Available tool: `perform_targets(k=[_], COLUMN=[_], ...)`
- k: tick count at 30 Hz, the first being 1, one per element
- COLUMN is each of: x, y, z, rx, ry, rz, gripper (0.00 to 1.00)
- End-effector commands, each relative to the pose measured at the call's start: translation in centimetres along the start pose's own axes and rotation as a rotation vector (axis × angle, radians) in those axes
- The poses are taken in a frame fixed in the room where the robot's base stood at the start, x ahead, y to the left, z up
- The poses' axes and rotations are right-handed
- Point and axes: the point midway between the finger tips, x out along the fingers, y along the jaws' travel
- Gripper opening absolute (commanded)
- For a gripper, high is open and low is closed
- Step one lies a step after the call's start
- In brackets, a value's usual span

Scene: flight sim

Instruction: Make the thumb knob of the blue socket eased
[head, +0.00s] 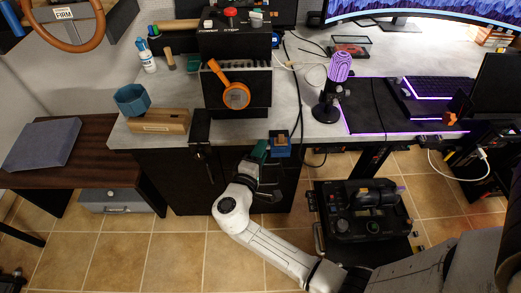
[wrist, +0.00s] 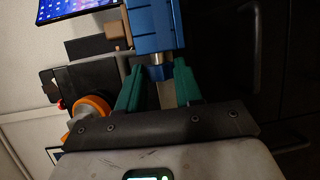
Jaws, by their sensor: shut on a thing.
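The blue socket (head: 280,152) is fixed at the front edge of the grey desk in the head view, with a tan piece (head: 281,140) in its top. In the wrist view the blue socket (wrist: 157,25) fills the top middle, and the tan piece (wrist: 117,32) sticks out to its left. A small metallic thumb knob (wrist: 157,72) shows below the socket. My gripper (wrist: 158,77) has its green fingers on either side of the knob and is shut on it. In the head view my gripper (head: 263,150) is just left of the socket; the knob is hidden there.
The grey desk (head: 300,108) carries a black box with an orange ring (head: 236,95), a purple microphone (head: 339,68) and a wooden block (head: 160,121). A black control panel (head: 365,210) stands right of my arm. Tiled floor (head: 120,240) is open at front left.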

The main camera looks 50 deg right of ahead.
Motion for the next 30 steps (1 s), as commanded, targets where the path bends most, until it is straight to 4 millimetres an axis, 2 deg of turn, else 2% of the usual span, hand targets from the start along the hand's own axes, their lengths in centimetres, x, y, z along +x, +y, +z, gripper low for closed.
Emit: perform_targets(k=[4,5,12,22,26,30], x=[0.0,0.0,0.0,-0.5,-2.1,-4.9], y=[-0.1,-0.1,-0.1,-0.1,-0.1,-0.1], z=[0.0,0.0,0.0,0.0,-0.1,-0.1], rx=[-0.001,-0.001,0.0,0.0,0.0,0.0], ry=[0.0,0.0,0.0,0.001,0.002,0.005], rz=[-0.001,-0.001,0.001,0.002,0.002,0.001], gripper=[0.04,0.37,0.6,0.6,0.6,0.6])
